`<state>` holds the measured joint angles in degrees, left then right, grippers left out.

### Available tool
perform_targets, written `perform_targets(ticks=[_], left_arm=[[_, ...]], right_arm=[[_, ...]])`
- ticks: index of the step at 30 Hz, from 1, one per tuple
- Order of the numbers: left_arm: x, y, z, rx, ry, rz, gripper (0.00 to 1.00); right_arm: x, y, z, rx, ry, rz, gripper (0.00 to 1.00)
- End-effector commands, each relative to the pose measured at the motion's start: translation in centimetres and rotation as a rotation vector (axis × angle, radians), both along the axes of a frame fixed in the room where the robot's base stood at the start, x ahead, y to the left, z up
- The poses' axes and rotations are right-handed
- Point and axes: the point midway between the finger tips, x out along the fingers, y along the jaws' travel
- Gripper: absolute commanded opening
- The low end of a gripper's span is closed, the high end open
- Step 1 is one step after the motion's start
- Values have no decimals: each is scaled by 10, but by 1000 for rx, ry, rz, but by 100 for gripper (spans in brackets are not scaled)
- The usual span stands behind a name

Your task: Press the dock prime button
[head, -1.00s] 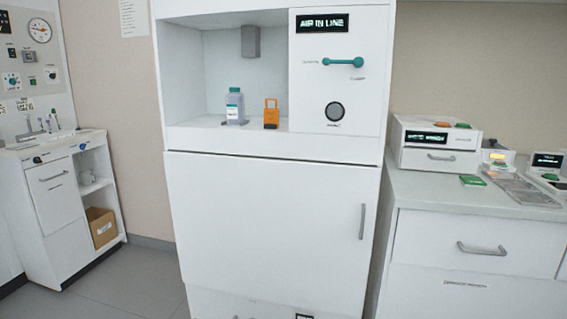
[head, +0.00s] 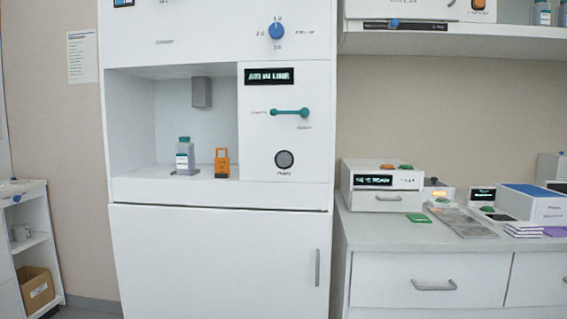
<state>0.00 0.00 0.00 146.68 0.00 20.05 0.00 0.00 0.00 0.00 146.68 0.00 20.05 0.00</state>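The tall white dock cabinet (head: 222,260) stands ahead, left of the picture's middle. On its right panel is a round dark button (head: 284,160) with a grey ring and a small, blurred label below it. Above the button is a teal lever handle (head: 290,112), lying about level. A dark display (head: 269,76) sits above the lever; its text is blurred now and read "AIR IN LINE" in the earlier frame. In the open bay stand a grey bottle (head: 185,156) with a teal cap and an orange clip-like piece (head: 222,163). Neither of my grippers is in view.
A blue knob (head: 277,31) is higher on the cabinet. On the right, a counter (head: 390,236) carries a small white drawer unit (head: 383,187), a green card (head: 419,218) and other devices. A shelf (head: 450,42) hangs above it. A low white cart (head: 25,245) stands at left.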

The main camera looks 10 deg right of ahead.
Motion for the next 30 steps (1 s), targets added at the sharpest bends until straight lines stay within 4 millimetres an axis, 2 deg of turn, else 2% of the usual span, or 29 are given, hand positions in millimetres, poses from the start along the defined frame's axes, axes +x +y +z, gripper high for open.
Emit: perform_targets(ticks=[2,15,30], left_arm=[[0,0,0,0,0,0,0],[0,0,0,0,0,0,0],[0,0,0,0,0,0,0]], right_arm=[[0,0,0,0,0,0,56],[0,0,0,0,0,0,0],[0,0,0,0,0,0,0]])
